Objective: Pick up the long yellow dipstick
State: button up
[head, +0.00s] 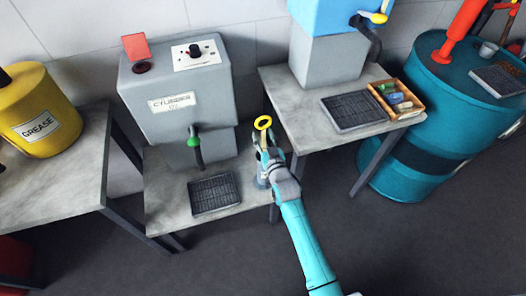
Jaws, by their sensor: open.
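The dipstick shows as a yellow ring handle (263,122) just above my gripper, between the cylinder oil cabinet and the right bench. Its lower part is hidden behind my gripper and arm. My gripper (262,152) is open, at the right end of the low bench. Its fingers point up toward the ring and overlap the space just below it. I cannot tell whether they touch the dipstick.
A grey cabinet (174,95) labelled "CYLINDER OIL" stands left, with a green-handled tap (194,142) above a black drip tray (214,194). Right are another drip tray (354,111), a wooden box (397,101) and a teal drum (418,150). A yellow grease tin (38,108) is far left.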

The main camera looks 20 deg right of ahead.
jog(key=shift+w, duration=0.1)
grip_shut()
jog(key=shift+r, duration=0.15)
notch_tip(320, 180, up, 52)
dwell(2.7)
